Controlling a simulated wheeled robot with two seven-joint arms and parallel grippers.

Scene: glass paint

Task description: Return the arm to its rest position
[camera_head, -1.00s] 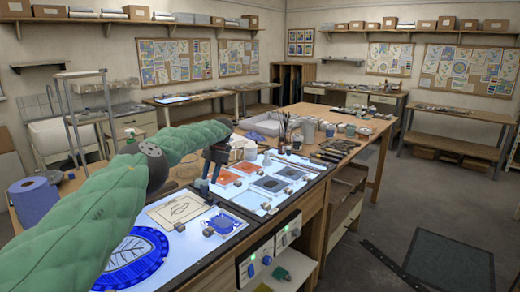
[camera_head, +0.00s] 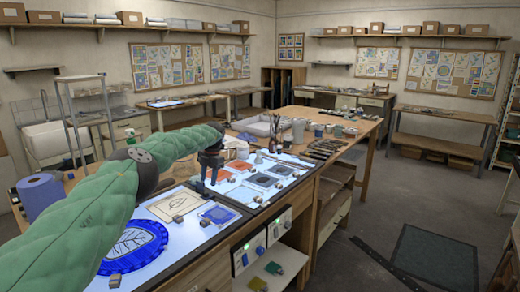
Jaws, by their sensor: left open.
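My left arm comes in from the left in a green padded sleeve and reaches over the workbench. A blue glass disc with a leaf drawing (camera_head: 133,247) lies on the near lit panel, below the arm. A tan square with a line drawing (camera_head: 178,204) and a small blue square piece (camera_head: 218,214) lie on the same panel, nearer than the gripper. My right gripper is not in view.
Orange (camera_head: 241,193) and grey squares (camera_head: 262,180) lie on the farther lit panel. Jars (camera_head: 298,131) and brushes (camera_head: 273,130) stand behind it on the wooden table. A blue paper roll (camera_head: 42,196) stands at the left. The floor at the right is mostly clear.

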